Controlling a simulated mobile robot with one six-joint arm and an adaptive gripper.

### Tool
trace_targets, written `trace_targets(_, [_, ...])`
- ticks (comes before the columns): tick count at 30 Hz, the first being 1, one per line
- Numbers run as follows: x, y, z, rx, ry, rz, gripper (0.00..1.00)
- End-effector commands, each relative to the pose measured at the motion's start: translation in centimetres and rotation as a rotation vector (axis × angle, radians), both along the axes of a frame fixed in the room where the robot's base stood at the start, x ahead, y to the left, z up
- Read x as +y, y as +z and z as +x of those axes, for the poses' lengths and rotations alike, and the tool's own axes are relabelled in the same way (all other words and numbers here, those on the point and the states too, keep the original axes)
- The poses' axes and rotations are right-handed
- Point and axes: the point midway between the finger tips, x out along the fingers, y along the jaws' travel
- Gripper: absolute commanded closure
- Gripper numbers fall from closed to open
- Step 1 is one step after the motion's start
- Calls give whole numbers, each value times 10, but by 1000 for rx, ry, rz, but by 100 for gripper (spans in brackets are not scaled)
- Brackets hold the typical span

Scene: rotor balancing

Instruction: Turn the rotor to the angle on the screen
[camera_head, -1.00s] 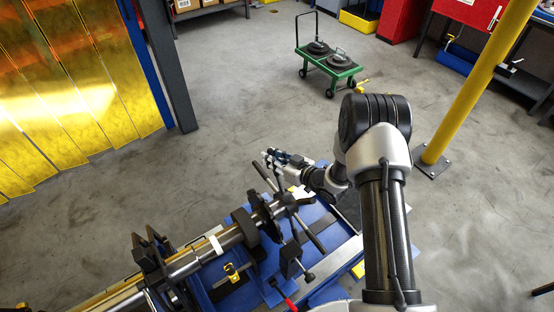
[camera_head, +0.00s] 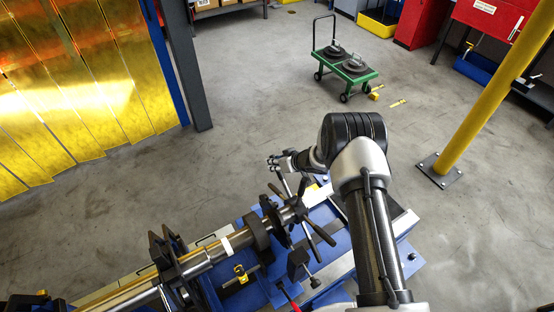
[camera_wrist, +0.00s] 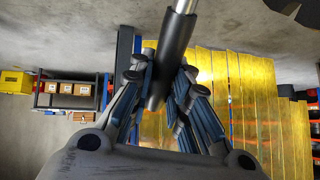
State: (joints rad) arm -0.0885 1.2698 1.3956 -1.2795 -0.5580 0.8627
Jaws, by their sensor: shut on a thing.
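The rotor is a long steel shaft (camera_head: 205,258) with dark discs, lying across a blue stand. At its right end is a hub with several dark spoke handles (camera_head: 322,235). My gripper (camera_head: 277,163) is at the far side of this hub, at the top of an upper spoke. In the wrist view my gripper (camera_wrist: 160,82) is shut on a black handle grip (camera_wrist: 171,60) on a silver rod, which passes between the two fingers. The handle's lower end is partly hidden between the fingers. No screen with an angle is in view.
A green cart (camera_head: 346,72) with dark round weights stands on the open floor behind. A yellow post (camera_head: 480,95) rises at the right. Yellow curtain strips (camera_head: 75,85) hang at the left beside a grey pillar (camera_head: 187,70). A red cabinet (camera_head: 424,22) stands at the back.

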Motion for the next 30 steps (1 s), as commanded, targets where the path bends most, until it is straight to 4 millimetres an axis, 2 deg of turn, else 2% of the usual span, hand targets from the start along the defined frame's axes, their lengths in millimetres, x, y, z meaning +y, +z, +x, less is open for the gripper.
trace_targets(12, [5, -15, 6, 77, 1, -51, 100])
trace_targets(28, [5, -17, 7, 87, 0, -57, 100])
trace_targets(29, [5, -17, 7, 87, 0, -57, 82])
trace_targets(30, [5, -17, 7, 87, 0, -57, 79])
